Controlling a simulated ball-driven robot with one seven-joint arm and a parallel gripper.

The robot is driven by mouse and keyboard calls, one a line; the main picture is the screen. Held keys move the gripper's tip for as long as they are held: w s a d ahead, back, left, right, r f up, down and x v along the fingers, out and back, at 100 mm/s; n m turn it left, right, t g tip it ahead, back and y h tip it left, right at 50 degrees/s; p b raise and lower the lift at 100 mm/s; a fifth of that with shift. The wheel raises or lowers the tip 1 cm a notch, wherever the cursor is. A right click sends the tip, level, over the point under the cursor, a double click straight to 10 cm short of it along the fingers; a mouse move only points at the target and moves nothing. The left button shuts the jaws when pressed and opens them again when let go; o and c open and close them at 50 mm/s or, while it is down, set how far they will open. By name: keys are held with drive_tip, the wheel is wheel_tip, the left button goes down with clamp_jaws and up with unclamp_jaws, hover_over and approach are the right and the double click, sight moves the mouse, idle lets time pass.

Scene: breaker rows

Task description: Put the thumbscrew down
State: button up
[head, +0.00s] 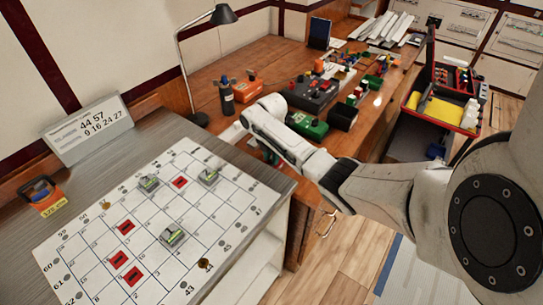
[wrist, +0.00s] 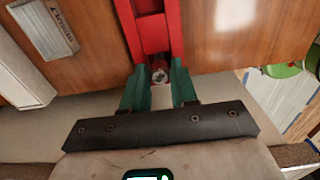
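In the wrist view my gripper (wrist: 160,85) has its two green fingers apart, with a red piece (wrist: 153,32) between their tips. This piece has two rails and a small round metal screw head (wrist: 160,73) at its near end; I take it to be the thumbscrew. The fingers appear to close on its sides. It extends past the fingertips, above a brown wood surface. In the head view my gripper (head: 268,155) is beside the desk's left end, mostly hidden behind my arm, and the thumbscrew cannot be made out there.
A white numbered board (head: 150,235) with red and grey pieces lies on the grey counter (head: 150,145). The wooden desk (head: 205,90) holds a black bottle (head: 226,95), a lamp and several devices.

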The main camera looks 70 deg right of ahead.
drive_tip(key=shift+o, duration=1.4)
wheel_tip(320, 180, up, 12)
drive_tip(key=shift+r, duration=0.2)
drive_tip(key=shift+d, duration=0.1)
